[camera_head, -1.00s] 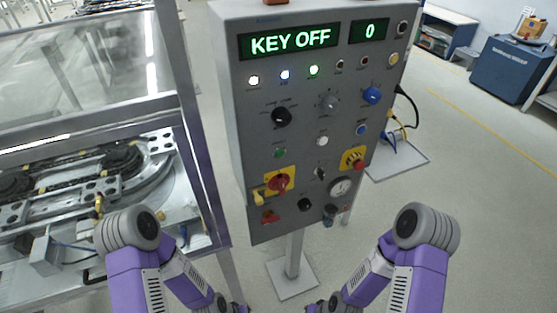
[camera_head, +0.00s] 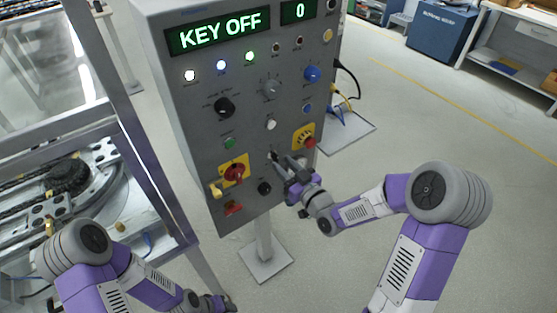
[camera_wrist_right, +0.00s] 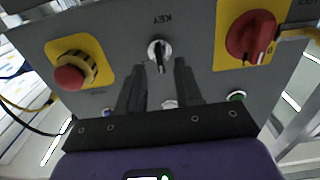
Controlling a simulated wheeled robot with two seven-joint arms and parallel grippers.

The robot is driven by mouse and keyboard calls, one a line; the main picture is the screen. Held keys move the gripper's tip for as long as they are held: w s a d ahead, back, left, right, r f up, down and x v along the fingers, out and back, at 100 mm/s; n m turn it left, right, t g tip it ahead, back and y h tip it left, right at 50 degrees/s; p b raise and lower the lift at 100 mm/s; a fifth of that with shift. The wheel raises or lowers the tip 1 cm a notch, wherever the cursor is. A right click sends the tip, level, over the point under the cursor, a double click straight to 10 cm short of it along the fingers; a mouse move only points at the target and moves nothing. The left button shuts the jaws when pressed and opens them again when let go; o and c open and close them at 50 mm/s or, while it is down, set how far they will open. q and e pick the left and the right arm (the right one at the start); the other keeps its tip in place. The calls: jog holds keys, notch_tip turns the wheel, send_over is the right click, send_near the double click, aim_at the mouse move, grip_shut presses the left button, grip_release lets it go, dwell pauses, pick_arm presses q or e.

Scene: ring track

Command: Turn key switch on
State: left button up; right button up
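The grey control panel (camera_head: 200,90) stands in front of me, its display (camera_head: 215,32) reading KEY OFF. The key switch (camera_wrist_right: 160,52) is a silver ring with a dark key, under an upside-down KEY label in the right wrist view; the key stands vertical there. My right gripper (camera_wrist_right: 160,74) is open, with one finger on each side of the key's line; I cannot tell whether it touches. In the head view the right gripper (camera_head: 281,162) reaches the panel's lower right and largely hides the switch. My left gripper (camera_head: 222,303) is low at the bottom edge, its fingers unclear.
A red emergency button (camera_wrist_right: 70,78) on yellow and a red rotary switch (camera_wrist_right: 250,38) on yellow flank the key switch. A black knob (camera_head: 264,188) sits below it. A metal-framed track machine (camera_head: 75,190) stands at the left.

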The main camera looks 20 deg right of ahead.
aim_at(274, 157)
jog(key=x, duration=0.3)
jog(key=shift+w, duration=0.15)
jog(key=shift+c, duration=0.3)
grip_shut()
